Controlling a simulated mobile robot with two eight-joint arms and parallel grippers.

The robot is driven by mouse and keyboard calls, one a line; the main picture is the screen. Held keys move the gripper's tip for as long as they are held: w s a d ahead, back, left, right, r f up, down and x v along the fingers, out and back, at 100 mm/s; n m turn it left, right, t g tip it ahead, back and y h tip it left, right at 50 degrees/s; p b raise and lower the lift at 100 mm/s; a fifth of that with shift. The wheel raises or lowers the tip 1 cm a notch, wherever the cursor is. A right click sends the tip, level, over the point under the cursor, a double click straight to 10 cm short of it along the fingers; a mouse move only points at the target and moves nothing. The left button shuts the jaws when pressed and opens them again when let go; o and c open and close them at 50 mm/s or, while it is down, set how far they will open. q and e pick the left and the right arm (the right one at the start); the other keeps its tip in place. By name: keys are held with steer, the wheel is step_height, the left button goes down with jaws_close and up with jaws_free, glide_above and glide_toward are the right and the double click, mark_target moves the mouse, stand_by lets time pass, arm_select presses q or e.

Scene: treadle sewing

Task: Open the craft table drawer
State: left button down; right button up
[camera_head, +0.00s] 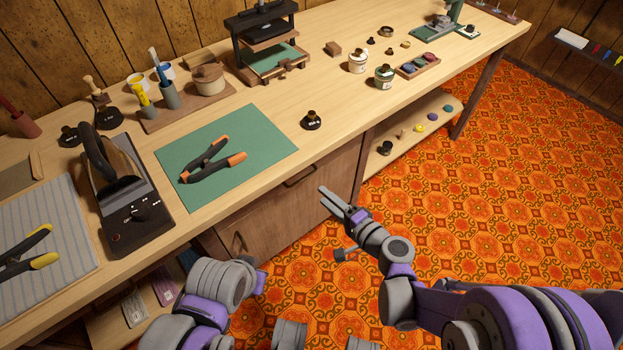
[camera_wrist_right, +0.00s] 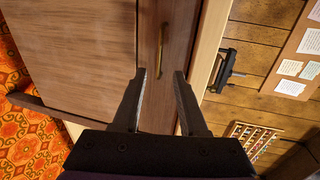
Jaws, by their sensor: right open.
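The craft table (camera_head: 225,205) has a wooden drawer just under its top, with a dark bar handle (camera_head: 300,177) on its front. The drawer looks shut. In the right wrist view the drawer front (camera_wrist_right: 178,15) is a narrow brown strip, and its handle (camera_wrist_right: 162,50) looks brass. My right gripper (camera_head: 322,196) is open and empty in front of the drawer. In the right wrist view its fingertips (camera_wrist_right: 160,72) point at the drawer front, with the handle between and beyond them; I see no contact. My left arm shows at the bottom, but its fingers do not.
Below the drawer is a cabinet door (camera_head: 275,220) with its own handle (camera_head: 238,242). The patterned floor (camera_head: 480,200) right of the cabinet is clear.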

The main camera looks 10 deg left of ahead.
steer(key=b+x, duration=0.1)
steer(key=x, duration=0.8)
jaws_close()
stand_by(1.2)
